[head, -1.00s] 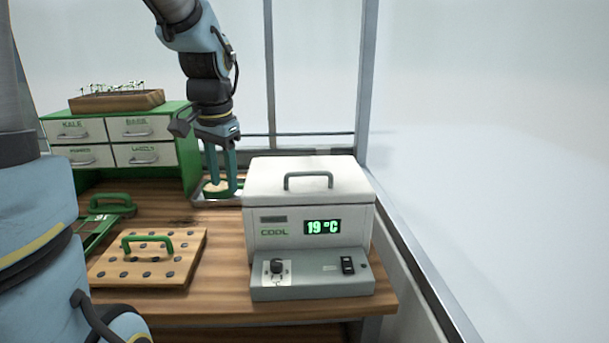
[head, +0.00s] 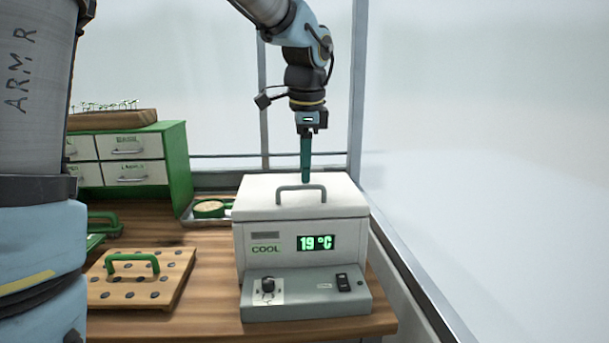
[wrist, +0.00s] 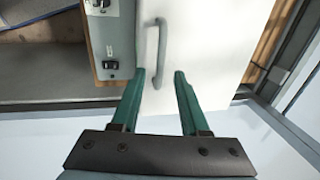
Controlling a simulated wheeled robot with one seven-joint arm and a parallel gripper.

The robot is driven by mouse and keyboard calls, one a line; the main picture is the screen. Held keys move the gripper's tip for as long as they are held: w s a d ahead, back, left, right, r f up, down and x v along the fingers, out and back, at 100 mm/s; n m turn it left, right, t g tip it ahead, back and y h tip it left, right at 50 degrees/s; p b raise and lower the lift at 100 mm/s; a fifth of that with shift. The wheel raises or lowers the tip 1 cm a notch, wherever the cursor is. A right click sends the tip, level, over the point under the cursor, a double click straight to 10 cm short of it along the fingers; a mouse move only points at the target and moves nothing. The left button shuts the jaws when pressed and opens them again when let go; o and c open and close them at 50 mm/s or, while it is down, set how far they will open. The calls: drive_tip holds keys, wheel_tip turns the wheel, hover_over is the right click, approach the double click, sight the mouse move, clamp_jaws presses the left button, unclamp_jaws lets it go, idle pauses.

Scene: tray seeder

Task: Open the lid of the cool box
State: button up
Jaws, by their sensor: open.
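The white cool box (head: 300,230) stands on the bench with its lid (head: 262,190) shut. A grey-green arched handle (head: 301,188) is on the lid's front part, and the front display reads 19 °C. My gripper (head: 306,180) points down above the lid, behind the handle in the head view; its fingers overlap each other there. In the wrist view my gripper (wrist: 158,73) is open and empty, its two teal fingers apart. The lid handle (wrist: 160,55) lies just beyond and between the fingertips, over the white lid (wrist: 205,45). Whether the fingers touch anything cannot be told.
A grey control base (head: 305,300) with a knob and switch is at the box's front. A wooden board (head: 140,285) with a green handle lies left. A metal tray (head: 190,222) holds a round green-rimmed item behind left. Green drawers (head: 175,150) stand further back; a window frame is right.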

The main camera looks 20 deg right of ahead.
drive_tip(key=shift+w+f, duration=0.15)
drive_tip(key=shift+f, duration=0.6)
drive_tip(key=shift+w+f, duration=0.15)
drive_tip(key=shift+f, duration=0.55)
drive_tip(key=shift+c, duration=0.2)
clamp_jaws()
